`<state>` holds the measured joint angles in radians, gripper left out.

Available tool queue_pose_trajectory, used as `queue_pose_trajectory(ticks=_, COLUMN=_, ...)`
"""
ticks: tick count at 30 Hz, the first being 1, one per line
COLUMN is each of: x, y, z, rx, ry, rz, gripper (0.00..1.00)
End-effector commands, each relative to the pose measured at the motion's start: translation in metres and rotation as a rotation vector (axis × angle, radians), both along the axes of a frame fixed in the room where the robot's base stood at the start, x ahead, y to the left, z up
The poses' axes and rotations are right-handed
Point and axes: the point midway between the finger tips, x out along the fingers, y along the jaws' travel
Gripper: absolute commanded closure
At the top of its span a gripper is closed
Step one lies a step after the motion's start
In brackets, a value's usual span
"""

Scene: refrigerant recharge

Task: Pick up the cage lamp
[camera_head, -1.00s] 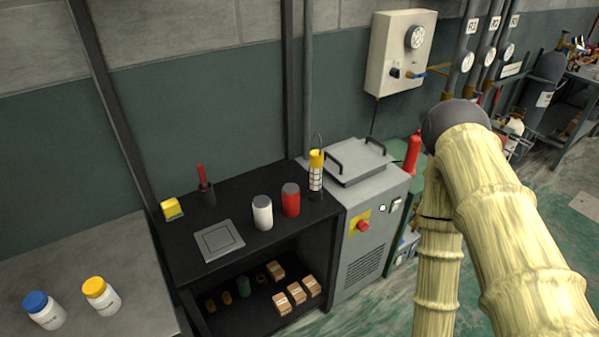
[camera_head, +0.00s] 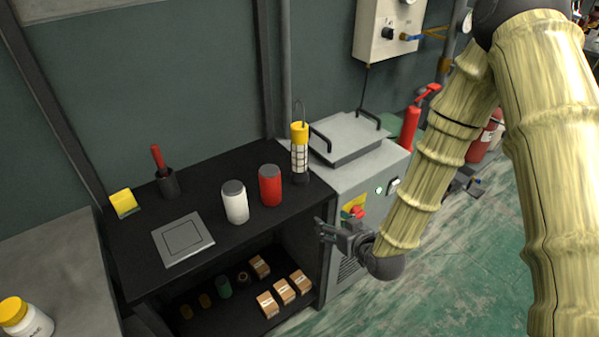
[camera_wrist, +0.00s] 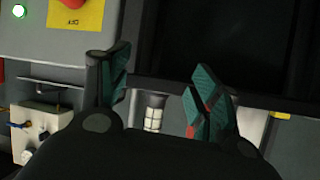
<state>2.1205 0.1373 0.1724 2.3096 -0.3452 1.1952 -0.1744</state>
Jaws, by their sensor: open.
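The cage lamp (camera_head: 299,152) stands upright at the right end of the black bench top. It has a yellow top with a wire hook, a white caged tube and a dark base. My gripper (camera_head: 322,230) is in front of the bench, lower than the lamp and apart from it. In the wrist view my gripper (camera_wrist: 157,90) is open and empty. Part of the lamp, its pale caged tube (camera_wrist: 154,112), shows between the fingers, farther off; the rest of it is hidden behind the gripper body.
A red can (camera_head: 270,186) and a white can (camera_head: 234,203) stand left of the lamp on the black bench (camera_head: 250,230). A grey machine (camera_head: 360,165) with lid handles adjoins the bench at right. Small boxes (camera_head: 283,290) lie on the lower shelf.

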Motion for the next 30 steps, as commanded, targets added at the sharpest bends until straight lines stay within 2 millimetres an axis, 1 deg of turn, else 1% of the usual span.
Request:
queue_pose_trajectory(ticks=1, x=0.019, y=0.009, z=0.011, rx=0.022, ry=-0.086, rz=0.016, gripper=0.36)
queue_pose_trajectory(ticks=3, x=0.038, y=0.018, z=0.039, rx=0.046, ry=-0.194, rz=0.038, gripper=0.36)
queue_pose_trajectory(ticks=4, x=0.044, y=0.022, z=0.050, rx=0.056, ry=-0.234, rz=0.047, gripper=0.36)
queue_pose_trajectory(ticks=6, x=0.056, y=0.030, z=0.073, rx=0.076, ry=-0.317, rz=0.064, gripper=0.36)
queue_pose_trajectory(ticks=9, x=0.065, y=0.037, z=0.098, rx=0.094, ry=-0.400, rz=0.080, gripper=0.36)
queue_pose_trajectory(ticks=12, x=0.070, y=0.041, z=0.113, rx=0.105, ry=-0.444, rz=0.089, gripper=0.36)
queue_pose_trajectory(ticks=16, x=0.081, y=0.048, z=0.120, rx=0.108, ry=-0.461, rz=0.093, gripper=0.36)
queue_pose_trajectory(ticks=24, x=0.111, y=0.065, z=0.119, rx=0.108, ry=-0.458, rz=0.091, gripper=0.36)
queue_pose_trajectory(ticks=30, x=0.121, y=0.070, z=0.118, rx=0.108, ry=-0.455, rz=0.091, gripper=0.36)
